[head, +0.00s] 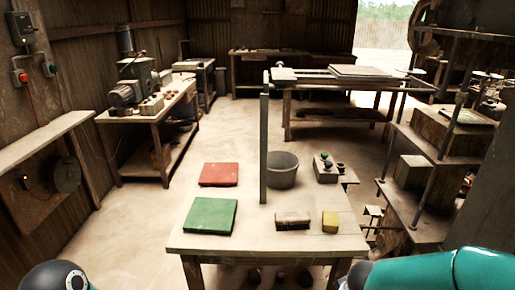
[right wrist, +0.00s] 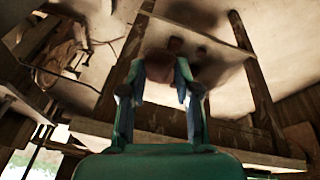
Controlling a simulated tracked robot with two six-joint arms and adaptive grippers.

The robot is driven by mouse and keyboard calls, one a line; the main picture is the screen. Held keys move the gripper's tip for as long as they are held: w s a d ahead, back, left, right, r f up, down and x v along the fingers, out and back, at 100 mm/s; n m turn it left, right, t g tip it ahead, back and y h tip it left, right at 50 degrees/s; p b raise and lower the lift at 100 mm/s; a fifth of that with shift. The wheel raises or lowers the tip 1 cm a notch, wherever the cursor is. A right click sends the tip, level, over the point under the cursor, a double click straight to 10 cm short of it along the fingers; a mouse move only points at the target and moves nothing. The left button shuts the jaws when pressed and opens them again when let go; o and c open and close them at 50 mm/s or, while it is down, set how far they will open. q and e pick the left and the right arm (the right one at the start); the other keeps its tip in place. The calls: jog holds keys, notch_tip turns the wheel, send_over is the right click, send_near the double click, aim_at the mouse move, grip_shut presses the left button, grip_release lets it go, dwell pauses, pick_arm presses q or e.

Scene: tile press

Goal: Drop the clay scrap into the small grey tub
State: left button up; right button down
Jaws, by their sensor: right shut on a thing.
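The small grey tub (head: 284,170) stands upright past the middle of the near table in the head view, just right of a thin upright post. I cannot see its inside floor clearly. In the right wrist view my right gripper (right wrist: 158,72) is shut on a reddish-brown lump, the clay scrap (right wrist: 159,69), held between its fingertips. The fingers hide the sides of the lump. My left gripper is not in view.
The near table (head: 260,243) carries a red tile (head: 219,174), a green tile (head: 208,216), a brown block (head: 293,221) and a yellow block (head: 330,222). The upright post (head: 264,150) rises beside the tub. Shelves (head: 416,225) stand at the right.

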jog(key=shift+w+a+f+m, duration=0.3)
jog(key=shift+a+f+m, duration=0.35)
jog(key=shift+f, duration=0.2)
jog(key=shift+w+m+h, duration=0.4)
jog(key=shift+m, duration=0.35)
jog(key=shift+w+a+m, duration=0.1)
jog(key=shift+w+m, duration=0.05)
jog(key=shift+m, duration=0.35)
jog(key=shift+r, duration=0.1)
